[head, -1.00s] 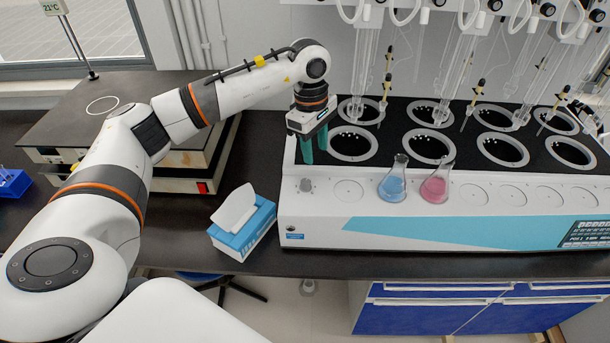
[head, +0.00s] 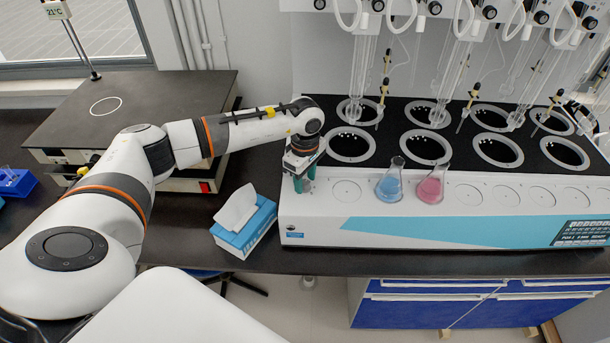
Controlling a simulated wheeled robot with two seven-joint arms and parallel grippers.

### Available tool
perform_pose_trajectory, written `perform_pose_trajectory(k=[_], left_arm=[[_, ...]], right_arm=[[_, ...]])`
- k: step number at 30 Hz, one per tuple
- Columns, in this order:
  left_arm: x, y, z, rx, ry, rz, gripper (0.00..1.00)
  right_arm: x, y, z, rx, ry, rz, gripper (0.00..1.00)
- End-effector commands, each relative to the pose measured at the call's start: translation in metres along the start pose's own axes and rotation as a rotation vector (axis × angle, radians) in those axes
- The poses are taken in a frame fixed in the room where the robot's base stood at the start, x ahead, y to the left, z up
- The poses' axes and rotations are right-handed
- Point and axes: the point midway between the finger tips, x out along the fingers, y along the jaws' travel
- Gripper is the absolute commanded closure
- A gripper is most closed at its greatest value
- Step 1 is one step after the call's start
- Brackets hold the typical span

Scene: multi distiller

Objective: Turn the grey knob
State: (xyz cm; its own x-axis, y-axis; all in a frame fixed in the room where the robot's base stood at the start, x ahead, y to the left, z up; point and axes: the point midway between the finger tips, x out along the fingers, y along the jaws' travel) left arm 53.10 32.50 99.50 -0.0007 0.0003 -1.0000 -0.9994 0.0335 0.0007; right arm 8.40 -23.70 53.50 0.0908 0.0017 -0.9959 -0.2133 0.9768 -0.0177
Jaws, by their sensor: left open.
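The grey knob (head: 307,186) sits on the front ledge of the white distiller (head: 400,212), at its left end. It is partly hidden by my left gripper. My left gripper (head: 304,183) has teal fingers and points down over the knob. The fingers are open and appear to be on either side of the knob; whether they touch it cannot be told. My right gripper is not in view.
A blue-liquid flask (head: 389,187) and a pink-liquid flask (head: 431,188) stand on the ledge to the right. Glassware hangs over the black top with round wells. A tissue box (head: 246,232) lies left of the distiller, and a hotplate (head: 120,115) stands behind my arm.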

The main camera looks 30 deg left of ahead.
Motion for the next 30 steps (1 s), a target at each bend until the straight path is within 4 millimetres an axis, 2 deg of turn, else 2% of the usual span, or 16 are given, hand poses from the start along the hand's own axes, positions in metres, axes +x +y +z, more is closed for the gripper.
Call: perform_pose_trajectory(k=[6, 8, 14, 15, 23, 30], left_arm=[[0.001, 0.0, 0.0, 0.0, 0.0, 0.0, 0.57], [0.001, 0.0, 0.0, 0.0, 0.0, 0.0, 0.65], [0.0, 0.0, 0.0, 0.0, 0.0, 0.0, 0.98], [0.0, 0.0, 0.0, 0.0, 0.0, -0.001, 1.0], [0.001, 0.0, 0.0, -0.029, 0.0, -0.001, 1.0], [0.003, 0.0, 0.0, -0.153, 0.0, -0.002, 1.0]], right_arm=[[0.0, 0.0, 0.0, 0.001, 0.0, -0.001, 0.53], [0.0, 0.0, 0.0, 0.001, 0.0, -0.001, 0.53], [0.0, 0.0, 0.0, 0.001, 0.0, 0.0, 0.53], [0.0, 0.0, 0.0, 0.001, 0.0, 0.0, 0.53], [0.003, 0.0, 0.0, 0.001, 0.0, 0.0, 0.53], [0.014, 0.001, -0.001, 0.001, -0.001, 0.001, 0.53]])
